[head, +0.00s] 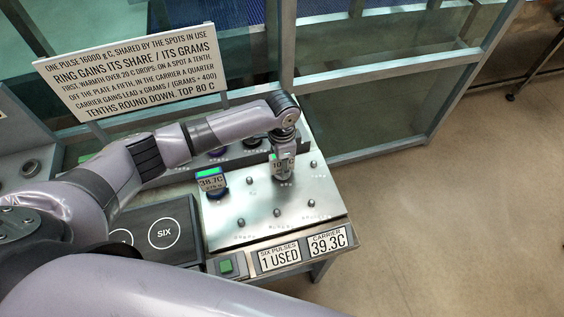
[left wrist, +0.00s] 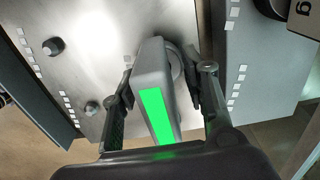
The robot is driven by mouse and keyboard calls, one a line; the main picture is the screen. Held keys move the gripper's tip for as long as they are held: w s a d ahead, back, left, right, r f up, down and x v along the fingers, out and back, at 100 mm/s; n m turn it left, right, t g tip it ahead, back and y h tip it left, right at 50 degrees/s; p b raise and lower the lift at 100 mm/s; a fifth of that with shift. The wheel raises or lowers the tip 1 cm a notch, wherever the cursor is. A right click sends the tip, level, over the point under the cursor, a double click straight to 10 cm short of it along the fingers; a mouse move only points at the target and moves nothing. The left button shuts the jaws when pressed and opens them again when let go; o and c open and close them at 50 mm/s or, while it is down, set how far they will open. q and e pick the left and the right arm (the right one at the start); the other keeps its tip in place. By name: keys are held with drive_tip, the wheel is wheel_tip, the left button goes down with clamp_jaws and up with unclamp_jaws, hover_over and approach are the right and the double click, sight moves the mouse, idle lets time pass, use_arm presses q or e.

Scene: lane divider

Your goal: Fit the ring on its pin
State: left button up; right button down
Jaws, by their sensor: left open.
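My left gripper (head: 284,160) points down at the steel plate (head: 232,234), near its far right part. In the left wrist view its fingers (left wrist: 163,90) are apart, one on each side of a grey upright tag with a green display (left wrist: 156,112). A rounded grey part (left wrist: 175,64), perhaps the ring, shows behind the tag; whether a pin is inside it is hidden. A second ring (head: 216,193), dark blue, with a 38.7C tag (head: 210,179), sits on the plate's left part. Bare pins, such as one at the middle (head: 277,212), stand on the plate. My right gripper is out of view.
A purple ring (head: 218,152) lies behind the plate by a dark rail. A green button (head: 226,266) and signs reading 1 USED (head: 279,257) and 39.3C (head: 327,242) line the front. A dark box marked SIX (head: 164,233) is left. A large text sign (head: 130,70) stands behind.

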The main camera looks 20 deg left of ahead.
use_arm(q)
wheel_tip(320, 180, up, 12)
idle(0.6)
drive_tip(key=shift+f, duration=0.1)
idle(0.4)
